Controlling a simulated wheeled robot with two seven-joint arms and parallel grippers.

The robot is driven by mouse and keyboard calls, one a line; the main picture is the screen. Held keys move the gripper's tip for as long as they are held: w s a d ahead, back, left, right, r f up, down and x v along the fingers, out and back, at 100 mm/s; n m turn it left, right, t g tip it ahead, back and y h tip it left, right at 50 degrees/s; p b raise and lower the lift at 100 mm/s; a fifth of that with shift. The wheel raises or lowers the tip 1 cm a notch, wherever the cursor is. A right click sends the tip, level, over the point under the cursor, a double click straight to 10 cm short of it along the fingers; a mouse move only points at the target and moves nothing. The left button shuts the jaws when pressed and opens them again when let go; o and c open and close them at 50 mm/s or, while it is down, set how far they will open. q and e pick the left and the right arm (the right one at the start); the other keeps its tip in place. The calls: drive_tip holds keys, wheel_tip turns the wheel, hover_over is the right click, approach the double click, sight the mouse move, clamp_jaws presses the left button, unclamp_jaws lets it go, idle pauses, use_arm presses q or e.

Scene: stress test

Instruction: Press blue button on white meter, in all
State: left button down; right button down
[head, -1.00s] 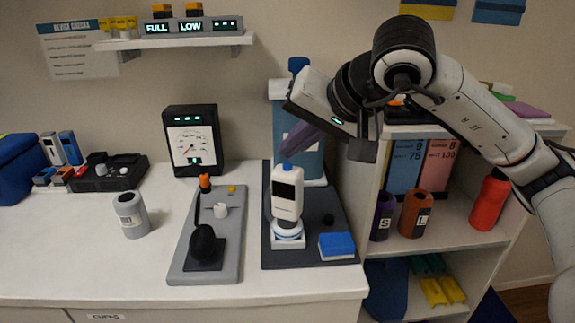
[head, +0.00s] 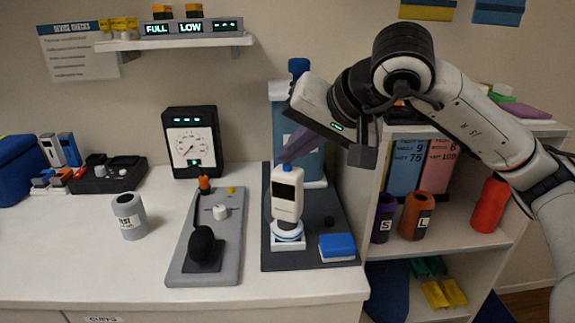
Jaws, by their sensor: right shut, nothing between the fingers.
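The white meter (head: 286,195) stands upright on a dark mat (head: 331,199) on the white counter. It has a dark screen and a blue button (head: 288,168) on its top. My right gripper (head: 286,159) comes in from the upper right, shut and empty, its purple-grey fingers pointing down and left. Its tips are right at the blue button, just above or touching it; I cannot tell which. My left gripper is not in view.
A blue block (head: 337,246) lies right of the meter. A grey board (head: 221,255) with a black knob is to the left, and a grey canister (head: 128,215) beyond it. A gauge (head: 190,142) stands behind. Shelves with bottles (head: 490,203) are at right.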

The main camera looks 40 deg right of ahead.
drive_tip(key=shift+f, duration=0.2)
drive_tip(key=shift+r, duration=0.1)
idle(0.4)
drive_tip(key=shift+r+p, duration=0.6)
drive_tip(key=shift+r, duration=0.2)
wheel_tip(320, 180, up, 5)
drive_tip(key=p, duration=0.4)
idle(0.7)
